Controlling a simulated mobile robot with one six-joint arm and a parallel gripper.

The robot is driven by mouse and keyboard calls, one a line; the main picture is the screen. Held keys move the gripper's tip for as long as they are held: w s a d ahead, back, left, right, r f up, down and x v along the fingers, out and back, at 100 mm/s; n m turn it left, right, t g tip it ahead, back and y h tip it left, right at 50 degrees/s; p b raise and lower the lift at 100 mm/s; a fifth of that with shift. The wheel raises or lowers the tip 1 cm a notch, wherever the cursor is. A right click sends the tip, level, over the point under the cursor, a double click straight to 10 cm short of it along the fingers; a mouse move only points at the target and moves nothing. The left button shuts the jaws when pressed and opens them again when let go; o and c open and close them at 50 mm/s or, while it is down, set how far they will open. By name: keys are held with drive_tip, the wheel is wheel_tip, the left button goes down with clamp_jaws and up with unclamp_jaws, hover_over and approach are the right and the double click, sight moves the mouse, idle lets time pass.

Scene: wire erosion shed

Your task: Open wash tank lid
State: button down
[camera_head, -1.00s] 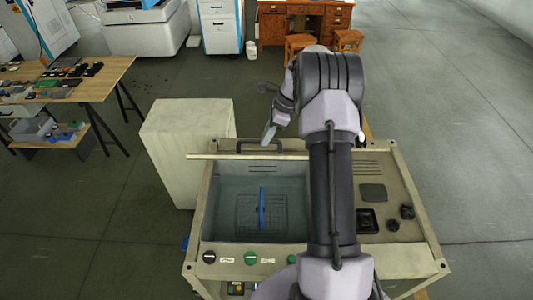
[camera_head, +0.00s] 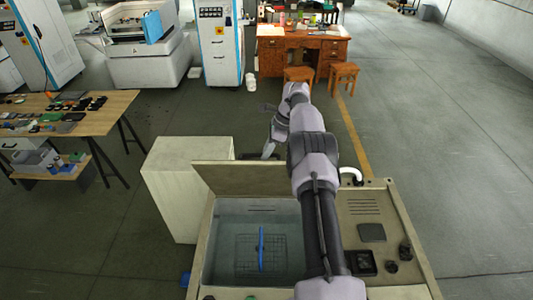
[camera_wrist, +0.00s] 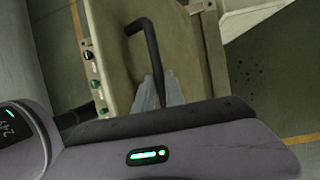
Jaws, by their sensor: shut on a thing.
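The wash tank lid (camera_head: 245,178) stands raised at the back of the tank opening, its inner face showing in the head view. The wash tank (camera_head: 275,222) below it is open, with a grid and a blue upright piece (camera_head: 261,245) inside. My gripper (camera_head: 267,153) is behind the lid's upper edge, its tips partly hidden there. In the wrist view my gripper (camera_wrist: 160,90) is shut on the black lid handle (camera_wrist: 151,42), a bent bar on the lid's tan outer face (camera_wrist: 118,60).
A pale cabinet (camera_head: 185,185) stands close to the left of the tank. A table with small parts (camera_head: 100,118) is further left. Two stools (camera_head: 343,75) and a wooden desk (camera_head: 300,50) stand behind. The floor to the right is clear.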

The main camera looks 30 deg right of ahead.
drive_tip(key=shift+s+f, duration=0.1)
drive_tip(key=shift+f, duration=0.1)
drive_tip(key=c, duration=1.5)
unclamp_jaws()
drive_tip(key=shift+o, duration=0.5)
drive_tip(key=shift+w+d+f, duration=0.1)
drive_tip(key=shift+w+d, duration=0.05)
drive_tip(key=shift+w, duration=0.2)
drive_tip(key=shift+s+r, duration=0.15)
drive_tip(key=shift+r, duration=0.05)
